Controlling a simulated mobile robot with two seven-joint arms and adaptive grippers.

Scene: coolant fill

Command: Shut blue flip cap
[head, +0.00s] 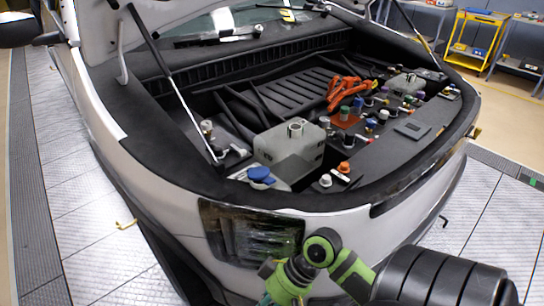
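A blue flip cap (260,175) sits at the front left of the open engine bay, just behind the headlight. It shows as a blue round part with a flat blue piece beside it. It is too small to tell for sure whether its lid stands open or lies shut. A black and green arm of mine (350,274) comes in from the bottom right, in front of the bumper and below the cap, not touching it.
A grey tank (290,148) stands right behind the blue cap. A white cap (325,181) and an orange cap (344,168) are to its right. A thin hood strut (178,85) rises at the left. The headlight (252,232) and bumper lie in front.

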